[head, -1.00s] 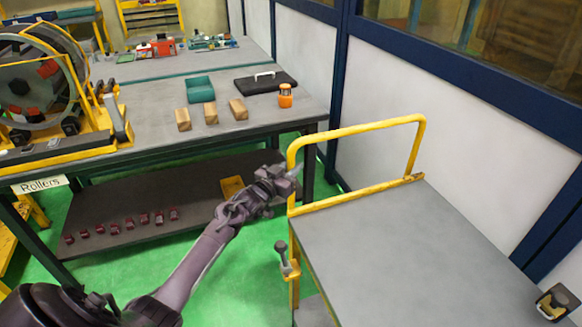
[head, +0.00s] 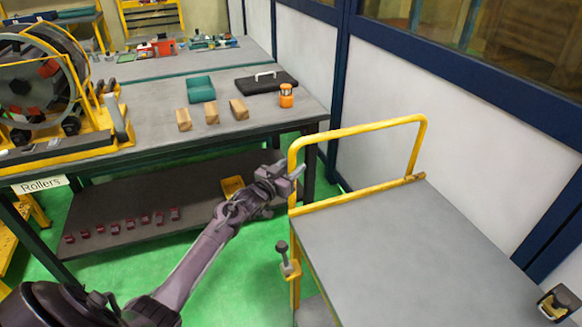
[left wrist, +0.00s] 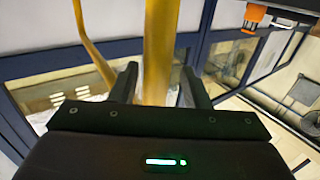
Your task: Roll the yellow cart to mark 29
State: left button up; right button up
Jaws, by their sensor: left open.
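The yellow cart has a grey top (head: 400,255) and a yellow push handle (head: 360,128) at its far end, and it fills the lower right of the head view. My left gripper (head: 293,174) is at the left upright of that handle. In the left wrist view the yellow upright (left wrist: 160,50) stands between the two open fingers of my left gripper (left wrist: 160,88). Whether the fingers touch it cannot be told. Mark 29 is not visible. My right gripper is not in view.
A workbench (head: 150,110) with wooden blocks, a green box, a black case (head: 265,82) and an orange jar (head: 286,96) stands behind the cart. A lever (head: 284,258) sits on the cart's left side. A wall lies at right; green floor (head: 235,270) shows left of the cart.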

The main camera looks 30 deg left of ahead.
pick_arm(q)
jog(key=s, duration=0.7)
jog(key=shift+s+a+b, duration=0.3)
jog(key=shift+a+b, duration=0.05)
jog(key=shift+a, duration=0.05)
jog(key=shift+f, duration=0.1)
